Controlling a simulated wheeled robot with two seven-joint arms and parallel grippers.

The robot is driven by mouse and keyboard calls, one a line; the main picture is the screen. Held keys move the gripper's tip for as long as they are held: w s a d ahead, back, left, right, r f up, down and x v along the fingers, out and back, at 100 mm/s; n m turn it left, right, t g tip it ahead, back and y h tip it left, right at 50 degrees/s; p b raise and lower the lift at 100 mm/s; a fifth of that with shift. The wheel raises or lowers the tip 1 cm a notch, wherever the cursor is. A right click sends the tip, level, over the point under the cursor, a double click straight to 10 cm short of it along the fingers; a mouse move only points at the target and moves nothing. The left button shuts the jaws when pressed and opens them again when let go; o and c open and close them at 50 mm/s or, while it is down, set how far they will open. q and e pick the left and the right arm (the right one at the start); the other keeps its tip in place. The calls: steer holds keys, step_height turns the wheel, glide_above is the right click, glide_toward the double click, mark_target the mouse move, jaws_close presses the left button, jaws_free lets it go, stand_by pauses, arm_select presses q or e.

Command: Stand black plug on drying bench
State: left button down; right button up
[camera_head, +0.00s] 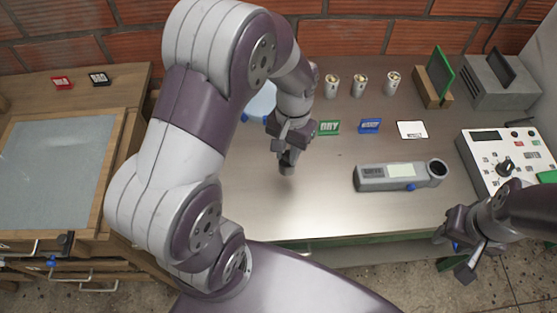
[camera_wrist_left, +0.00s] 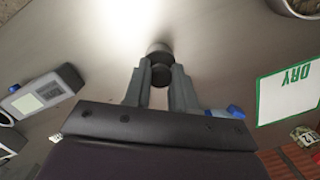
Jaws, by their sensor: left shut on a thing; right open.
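The black plug (camera_wrist_left: 160,73) is between the fingertips of my left gripper (camera_wrist_left: 158,80) in the left wrist view, with a round greyish end beyond the tips. In the head view my left gripper (camera_head: 287,160) points down over the middle of the metal bench (camera_head: 270,205); the plug is mostly hidden there, and I cannot tell whether it touches the bench. My right gripper (camera_head: 453,252) is open and empty at the bench's front right edge.
A grey handheld meter (camera_head: 400,177) lies right of my left gripper. A control box (camera_head: 505,160) stands at right, a wooden bench (camera_head: 110,180) at left. The front middle is clear.

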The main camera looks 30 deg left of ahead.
arm_select(q)
steer(key=f, duration=0.1)
steer(key=a+f, duration=0.1)
steer(key=f, duration=0.1)
steer(key=s+f, duration=0.1)
steer(key=f, duration=0.1)
steer(key=shift+a, duration=0.3)
steer(key=shift+s+f, duration=0.1)
steer(key=shift+f, duration=0.15)
steer(key=c, duration=0.9)
jaws_free()
step_height(320, 180, up, 12)
steer(key=w, duration=0.1)
steer(key=t, duration=0.3)
glide_toward(280, 165)
steer(key=shift+s+d+f, duration=0.4)
steer(key=shift+s+d, duration=0.15)
steer(key=shift+s, duration=0.05)
steer(key=shift+s+d+f, duration=0.4)
steer(key=shift+s+d, duration=0.1)
steer(key=shift+s, duration=0.05)
